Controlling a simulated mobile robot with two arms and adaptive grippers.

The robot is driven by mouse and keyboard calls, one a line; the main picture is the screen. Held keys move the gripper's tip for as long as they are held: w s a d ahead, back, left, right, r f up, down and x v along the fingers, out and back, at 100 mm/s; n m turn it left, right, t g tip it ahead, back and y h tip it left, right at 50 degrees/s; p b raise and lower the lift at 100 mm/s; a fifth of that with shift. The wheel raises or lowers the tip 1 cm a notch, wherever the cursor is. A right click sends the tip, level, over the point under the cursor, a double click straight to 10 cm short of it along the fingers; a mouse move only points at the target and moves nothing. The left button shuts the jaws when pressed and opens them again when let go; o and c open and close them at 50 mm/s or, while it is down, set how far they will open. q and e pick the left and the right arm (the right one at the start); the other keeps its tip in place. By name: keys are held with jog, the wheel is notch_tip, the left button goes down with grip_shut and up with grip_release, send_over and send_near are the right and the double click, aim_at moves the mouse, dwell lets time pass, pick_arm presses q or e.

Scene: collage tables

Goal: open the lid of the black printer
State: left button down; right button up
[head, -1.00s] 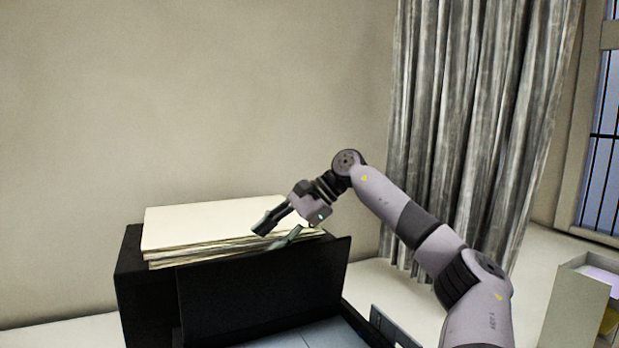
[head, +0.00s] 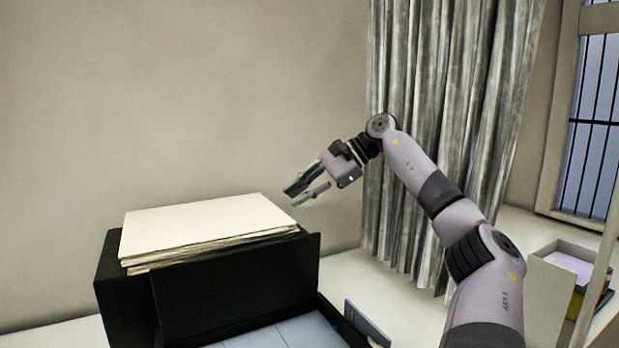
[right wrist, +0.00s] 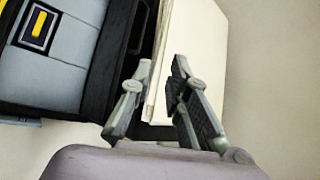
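The black printer (head: 112,290) stands at the lower left of the head view. Its black lid (head: 235,288) stands raised, nearly upright, with a blue-grey surface (head: 285,334) exposed in front of it. My right gripper (head: 292,196) is open and empty, above the lid's right end and apart from it. In the right wrist view, the open fingers (right wrist: 163,66) show in front of the printer and a pale stack, with nothing between them that they grip. The blue-grey surface also shows there (right wrist: 55,65). My left gripper is not in view.
A stack of pale sheets (head: 205,228) lies on the printer behind the lid. A grey curtain (head: 430,110) and a barred window (head: 595,130) are at the right. A pale box (head: 556,300) stands on the white surface at the right. The air around the gripper is clear.

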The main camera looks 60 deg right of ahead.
jog(key=shift+s+d+r+p, duration=0.25)
jog(key=shift+d+r+p, duration=0.1)
jog(key=shift+r, duration=0.2)
jog(key=shift+s+d+r+p, duration=0.25)
jog(key=shift+d+r+p, duration=0.1)
jog(key=shift+r, duration=0.15)
jog(key=shift+w, duration=0.15)
jog(key=v, duration=1.1)
jog(key=shift+s+d+r, duration=0.2)
jog(key=shift+s+r, duration=0.05)
jog(key=shift+s, duration=0.1)
